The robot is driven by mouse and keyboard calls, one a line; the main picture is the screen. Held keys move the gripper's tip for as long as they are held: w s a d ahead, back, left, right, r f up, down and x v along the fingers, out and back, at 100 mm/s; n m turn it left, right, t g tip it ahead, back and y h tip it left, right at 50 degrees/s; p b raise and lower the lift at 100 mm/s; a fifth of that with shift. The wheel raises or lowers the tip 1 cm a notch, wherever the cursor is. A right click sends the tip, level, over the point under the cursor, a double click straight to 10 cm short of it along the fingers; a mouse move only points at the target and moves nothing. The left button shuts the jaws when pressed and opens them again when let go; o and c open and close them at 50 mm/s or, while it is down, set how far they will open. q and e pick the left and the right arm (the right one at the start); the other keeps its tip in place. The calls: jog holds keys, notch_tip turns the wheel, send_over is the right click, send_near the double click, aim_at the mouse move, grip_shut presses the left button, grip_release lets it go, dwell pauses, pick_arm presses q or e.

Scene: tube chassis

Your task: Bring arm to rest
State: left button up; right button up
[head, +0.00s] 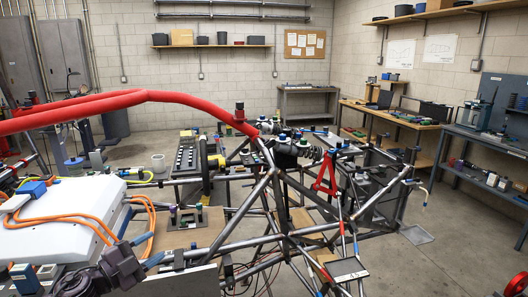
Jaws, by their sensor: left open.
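My left gripper (146,251) is at the lower left, dark grey, with its arm coming in from the bottom left corner. It is open, and I see nothing between its fingers. It is just right of the front corner of a white box (75,207) with orange cables; I cannot tell whether it touches the box or the cables. The steel tube chassis (262,195) fills the middle, with a red padded tube (95,102) running along its upper left. My right gripper does not show.
A small dark tray (346,269) sits low on the chassis front. A red stand (327,177) is among the tubes. Workbenches (385,113) with tools line the right wall, and a grey table (308,90) stands at the back. Open floor (455,235) lies to the right.

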pick_arm(q)
jog(key=s+f+n+g+y, duration=0.2)
jog(key=s+f+n+y, duration=1)
jog(key=s+f+n, duration=0.6)
jog(key=s+f, duration=0.7)
jog(key=s, duration=0.2)
jog(key=shift+s+a+f+n+g, duration=0.15)
jog(key=shift+a+f+n+g, duration=0.15)
jog(key=shift+a+n+g, duration=0.1)
